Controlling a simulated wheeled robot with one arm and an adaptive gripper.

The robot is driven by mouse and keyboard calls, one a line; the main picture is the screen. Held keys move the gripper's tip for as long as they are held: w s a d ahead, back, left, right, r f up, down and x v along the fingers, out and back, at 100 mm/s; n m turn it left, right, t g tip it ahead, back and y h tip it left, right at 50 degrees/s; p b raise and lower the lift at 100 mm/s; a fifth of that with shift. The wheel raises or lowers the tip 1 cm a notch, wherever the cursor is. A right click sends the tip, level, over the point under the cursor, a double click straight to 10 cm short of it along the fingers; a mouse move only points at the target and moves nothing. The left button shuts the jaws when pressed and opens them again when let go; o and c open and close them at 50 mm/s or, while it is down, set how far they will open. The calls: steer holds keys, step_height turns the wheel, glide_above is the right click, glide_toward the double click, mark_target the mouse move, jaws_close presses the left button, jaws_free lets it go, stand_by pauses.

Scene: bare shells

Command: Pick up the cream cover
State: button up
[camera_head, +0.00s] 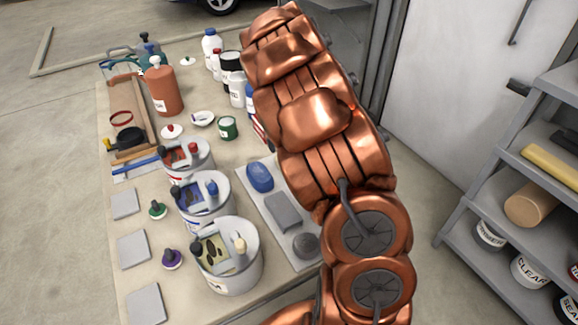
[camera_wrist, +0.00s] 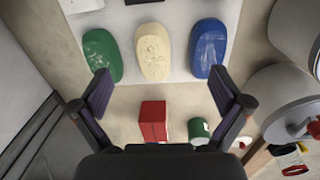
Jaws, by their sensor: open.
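The cream cover (camera_wrist: 153,52) shows in the wrist view as an oval, speckled cream piece. It lies on a pale board (camera_wrist: 178,12) between a green oval piece (camera_wrist: 102,55) and a blue oval piece (camera_wrist: 208,49). My gripper (camera_wrist: 159,74) is open and empty. Its two fingers are spread wide, and in the picture their tips lie just below and to either side of the cream cover. I see no contact with it. In the head view my arm hides the gripper and the cream cover; the blue piece (camera_head: 260,177) shows on the board (camera_head: 284,184).
A red box (camera_wrist: 153,121) and a small green jar (camera_wrist: 199,130) stand near the board. Several grey buckets (camera_head: 235,273) stand left of the board in the head view. An orange bottle (camera_head: 163,88) stands further back. A shelf rack (camera_head: 516,110) is at the right.

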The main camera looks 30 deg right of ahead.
steer(key=shift+n+y, duration=0.3)
steer(key=w+f, duration=0.1)
steer(key=w+d+f, duration=0.1)
steer(key=f, duration=0.1)
steer(key=w+d+f, duration=0.1)
steer(key=shift+w+d+f, duration=0.2)
steer(key=shift+f, duration=0.05)
steer(key=shift+w+d+f, duration=0.15)
steer(key=shift+w+f, duration=0.15)
steer(key=shift+f, duration=0.2)
steer(key=shift+s+f+p, duration=0.1)
steer(key=shift+f+p, duration=1.05)
steer(key=shift+f, duration=2.65)
steer(key=c, duration=1.3)
